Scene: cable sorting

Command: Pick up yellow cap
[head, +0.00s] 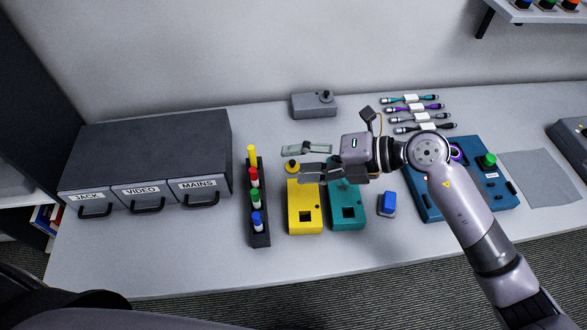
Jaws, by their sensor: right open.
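A small round yellow piece with a dark top (292,167) is at the back edge of the yellow box (303,225); it looks like a cap or knob. A taller yellow piece (252,155) stands at the far end of the black rack (260,232). My right gripper (308,173) comes in from the right, with its fingers pointing left. It is open, and its tips are just right of the round yellow piece. I cannot tell whether they touch it. The fingers hide part of the yellow and teal boxes' back ends. My left gripper is out of view.
The rack also holds red, green and blue-topped pieces. A teal box (347,222) and a blue switch (388,203) stand to the right. Labelled drawers (150,165) stand left. A grey box (314,105) and several cables (415,108) lie behind. The front table strip is clear.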

